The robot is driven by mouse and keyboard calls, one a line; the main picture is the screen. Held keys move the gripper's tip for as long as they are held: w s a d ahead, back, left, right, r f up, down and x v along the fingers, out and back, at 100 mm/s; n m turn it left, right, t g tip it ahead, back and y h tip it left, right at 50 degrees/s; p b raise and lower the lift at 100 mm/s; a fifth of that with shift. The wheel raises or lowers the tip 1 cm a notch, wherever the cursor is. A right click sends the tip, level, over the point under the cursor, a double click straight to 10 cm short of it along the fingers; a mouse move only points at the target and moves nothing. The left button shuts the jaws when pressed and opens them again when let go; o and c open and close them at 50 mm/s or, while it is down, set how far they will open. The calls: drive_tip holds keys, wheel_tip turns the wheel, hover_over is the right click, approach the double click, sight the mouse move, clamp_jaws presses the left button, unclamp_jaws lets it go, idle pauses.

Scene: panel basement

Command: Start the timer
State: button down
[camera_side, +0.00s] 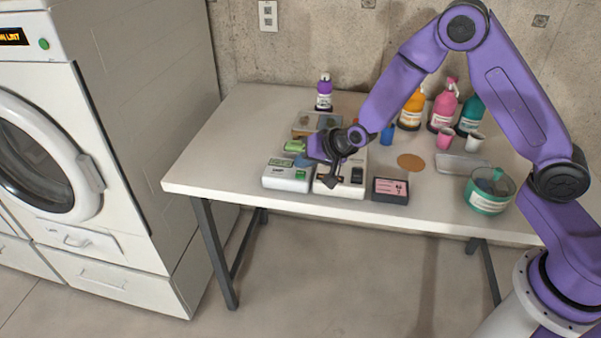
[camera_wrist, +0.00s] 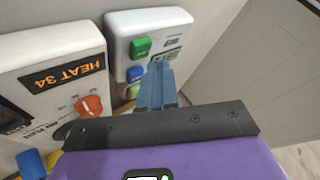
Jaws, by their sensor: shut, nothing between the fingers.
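A white box (camera_side: 287,177) with a green-lit display stands at the left of the front row on the table. In the wrist view the white box (camera_wrist: 122,24) shows a green button (camera_wrist: 140,46), a blue button (camera_wrist: 135,74) and a small green display (camera_wrist: 168,54). No label reading "timer" is legible.
The neighbouring white device (camera_wrist: 50,70) shows "HEAT 34" and an orange knob (camera_wrist: 89,106). A dark box (camera_side: 390,191) with a pink display stands to its right. Bottles (camera_side: 443,108), cups (camera_side: 474,142) and a teal tub (camera_side: 488,191) stand further right. A washer (camera_side: 110,215) stands left of the table.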

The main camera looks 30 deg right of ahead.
sight(304, 174)
drive_tip(key=shift+f, duration=0.15)
idle(0.6)
drive_tip(key=shift+f, duration=0.3)
drive_tip(key=shift+f, duration=0.45)
idle(0.8)
drive_tip(key=shift+r, duration=0.9)
drive_tip(key=shift+r, duration=2.5)
